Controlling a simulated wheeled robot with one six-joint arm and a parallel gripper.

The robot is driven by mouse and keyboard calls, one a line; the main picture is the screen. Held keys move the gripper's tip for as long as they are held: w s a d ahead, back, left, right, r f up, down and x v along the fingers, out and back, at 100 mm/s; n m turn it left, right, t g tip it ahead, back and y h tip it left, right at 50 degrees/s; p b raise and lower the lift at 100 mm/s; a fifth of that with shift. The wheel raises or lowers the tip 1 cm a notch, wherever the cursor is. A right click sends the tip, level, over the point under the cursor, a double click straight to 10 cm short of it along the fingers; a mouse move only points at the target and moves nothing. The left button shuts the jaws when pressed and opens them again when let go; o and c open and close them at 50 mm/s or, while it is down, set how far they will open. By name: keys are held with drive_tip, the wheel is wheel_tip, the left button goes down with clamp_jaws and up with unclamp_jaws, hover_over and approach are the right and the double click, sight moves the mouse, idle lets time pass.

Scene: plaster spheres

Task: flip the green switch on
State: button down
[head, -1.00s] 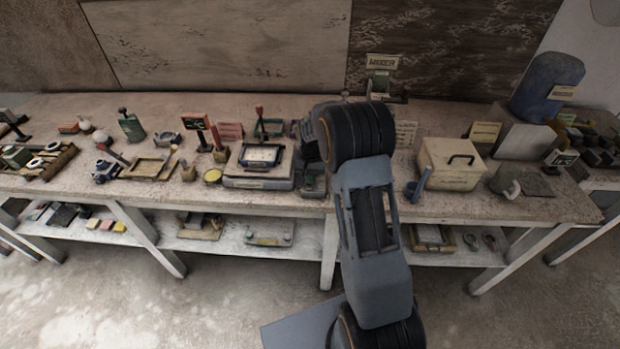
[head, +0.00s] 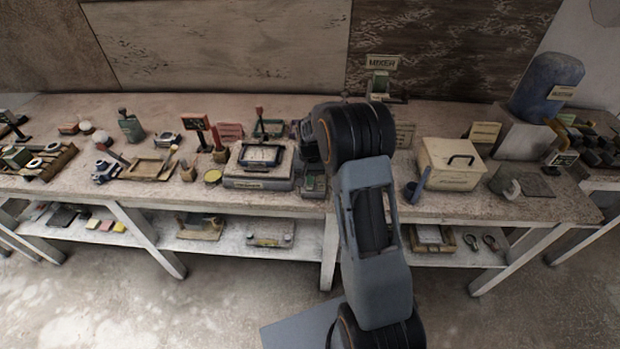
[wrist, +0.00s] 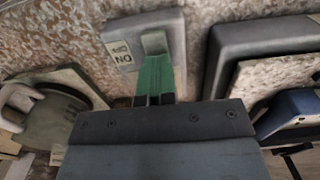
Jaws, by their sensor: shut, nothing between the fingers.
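The switch plate (wrist: 172,28) is grey and stands out in the wrist view, with a label reading ON, seen upside down. A small grey-green raised piece (wrist: 154,42) sits on it. A bright green part (wrist: 155,72), seemingly the switch's, lies directly in front of my gripper (wrist: 155,98). My gripper is shut and empty, close above the switch; I cannot tell whether it touches. Its dark body hides the lower part of the switch area. In the head view the small switch box (head: 313,186) shows just below my wrist, and my fingers are hidden.
A framed tray device (head: 258,165) stands close to the left of the switch. A cream box with a black handle (head: 451,165) and a blue holder (head: 418,186) stand to the right. Several small items crowd the bench's left.

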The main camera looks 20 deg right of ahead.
drive_tip(key=shift+s+a+f, duration=0.3)
drive_tip(key=shift+s+f, duration=0.35)
drive_tip(key=shift+f, duration=0.1)
drive_tip(key=r+p, duration=0.1)
drive_tip(key=r, duration=0.1)
drive_tip(key=r+p, duration=0.1)
drive_tip(key=r, duration=0.1)
drive_tip(key=w+r+p, duration=0.1)
drive_tip(key=r, duration=0.1)
drive_tip(key=shift+d, duration=0.1)
wheel_tip(320, 180, up, 10)
drive_tip(key=b, duration=0.1)
drive_tip(key=shift+f, duration=0.25)
drive_tip(key=shift+w, duration=0.1)
